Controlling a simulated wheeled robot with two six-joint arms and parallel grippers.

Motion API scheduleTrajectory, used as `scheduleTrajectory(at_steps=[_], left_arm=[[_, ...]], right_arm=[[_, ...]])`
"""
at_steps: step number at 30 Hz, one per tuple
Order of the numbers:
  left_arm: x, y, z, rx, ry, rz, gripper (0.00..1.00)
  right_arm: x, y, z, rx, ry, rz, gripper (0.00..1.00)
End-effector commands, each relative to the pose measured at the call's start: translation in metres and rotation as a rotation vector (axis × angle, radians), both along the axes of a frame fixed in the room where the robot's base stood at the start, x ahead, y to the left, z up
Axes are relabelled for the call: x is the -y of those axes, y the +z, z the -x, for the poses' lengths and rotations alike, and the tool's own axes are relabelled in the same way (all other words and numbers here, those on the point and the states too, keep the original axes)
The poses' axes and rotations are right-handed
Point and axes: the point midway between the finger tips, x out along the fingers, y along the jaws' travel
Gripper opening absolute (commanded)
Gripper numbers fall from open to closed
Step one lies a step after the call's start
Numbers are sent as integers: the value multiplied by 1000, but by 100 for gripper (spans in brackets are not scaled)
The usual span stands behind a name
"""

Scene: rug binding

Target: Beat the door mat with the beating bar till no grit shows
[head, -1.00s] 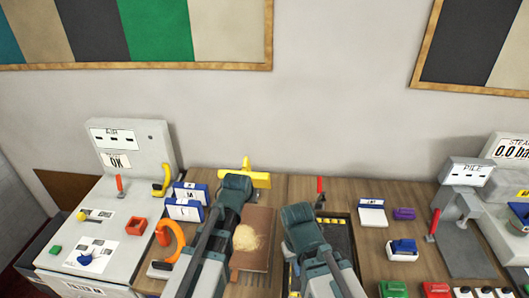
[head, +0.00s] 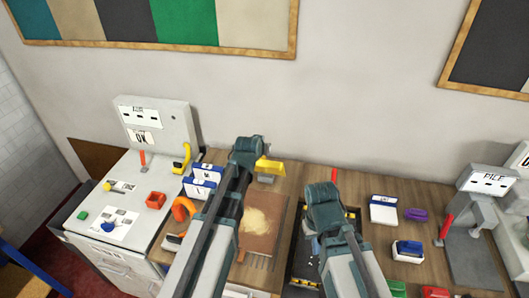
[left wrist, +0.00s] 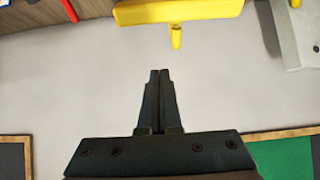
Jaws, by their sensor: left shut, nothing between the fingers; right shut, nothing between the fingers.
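The brown door mat (head: 274,204) lies on the wooden bench between my arms in the head view. A pale tan patch of grit (head: 258,222) shows on its middle. A yellow bar (head: 270,167), possibly the beating bar, stands behind the mat, partly hidden by my left gripper (head: 248,147). In the left wrist view the yellow bar (left wrist: 180,12) lies beyond the shut, empty fingers (left wrist: 158,100) and apart from them. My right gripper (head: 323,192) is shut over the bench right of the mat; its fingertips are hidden.
A grey machine (head: 120,190) with an orange cup stands left. Blue-and-white cards (head: 205,175) and an orange hook (head: 183,208) are beside my left arm. A dark tray (head: 305,262) lies under my right arm. A white pad (head: 383,212) and grey press (head: 470,235) are on the right.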

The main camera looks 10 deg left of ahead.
Motion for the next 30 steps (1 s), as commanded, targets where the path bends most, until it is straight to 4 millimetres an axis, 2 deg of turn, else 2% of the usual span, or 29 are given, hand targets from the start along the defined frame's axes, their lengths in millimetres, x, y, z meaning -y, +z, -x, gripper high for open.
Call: scheduleTrajectory(at_steps=[8,18,19,22,30], left_arm=[[1,-25,-28,-1,0,0,0],[3,-70,-82,-1,0,0,0],[2,-71,-67,-1,0,0,0],[2,-78,-50,-1,0,0,0],[1,-82,-40,-1,0,0,0]], right_arm=[[0,-25,0,1,-2,0,0],[0,-70,-1,3,-6,-1,0],[0,-71,-1,3,-6,-1,0],[0,-78,-1,3,-5,-1,0],[0,-82,-1,3,-2,0,0]])
